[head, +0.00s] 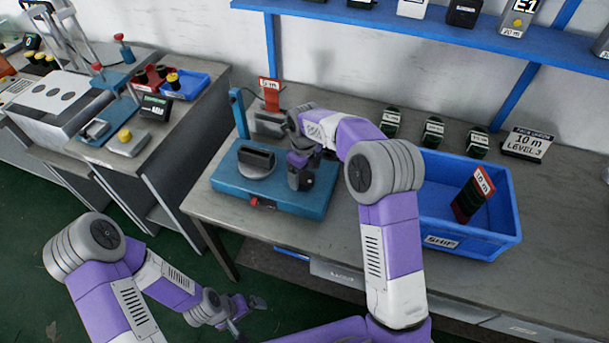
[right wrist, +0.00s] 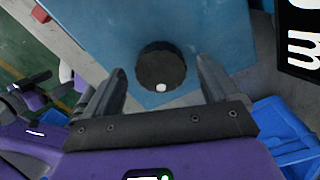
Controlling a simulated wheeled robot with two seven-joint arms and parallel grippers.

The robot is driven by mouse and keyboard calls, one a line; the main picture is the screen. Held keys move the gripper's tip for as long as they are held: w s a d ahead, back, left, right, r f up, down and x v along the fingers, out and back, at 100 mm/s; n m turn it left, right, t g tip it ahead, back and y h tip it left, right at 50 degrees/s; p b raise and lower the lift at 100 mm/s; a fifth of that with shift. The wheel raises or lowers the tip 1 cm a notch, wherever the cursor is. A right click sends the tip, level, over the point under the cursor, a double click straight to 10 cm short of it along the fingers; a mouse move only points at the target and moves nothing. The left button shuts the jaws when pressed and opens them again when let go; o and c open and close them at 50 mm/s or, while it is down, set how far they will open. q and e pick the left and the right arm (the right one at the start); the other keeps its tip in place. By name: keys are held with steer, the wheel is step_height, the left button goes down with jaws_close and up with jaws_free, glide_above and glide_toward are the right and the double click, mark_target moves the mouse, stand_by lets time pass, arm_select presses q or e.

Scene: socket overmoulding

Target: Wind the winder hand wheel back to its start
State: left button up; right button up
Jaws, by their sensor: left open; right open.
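The winder (head: 228,186) is a blue base on the bench, with a grey disc carrying a black block on top. Its hand wheel (right wrist: 160,70) is a dark round knob with a white dot near its lower edge in the right wrist view. My right gripper (right wrist: 158,88) is open, with one finger on either side of the wheel's near side and gaps visible. In the head view the right gripper (head: 301,172) is over the winder's right end and largely hides the wheel. My left gripper (head: 243,307) is open and empty, low in front of the bench.
A blue SHIP bin (head: 488,243) with a red-and-white tagged item stands right of the winder. Several dark coils and a sign (head: 527,145) stand behind it. A blue post (head: 239,113) rises at the winder's back left. A separate bench (head: 185,120) stands at left.

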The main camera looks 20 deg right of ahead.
steer(key=shift+f, duration=0.35)
steer(key=c, duration=1.1)
steer(key=shift+o, duration=0.2)
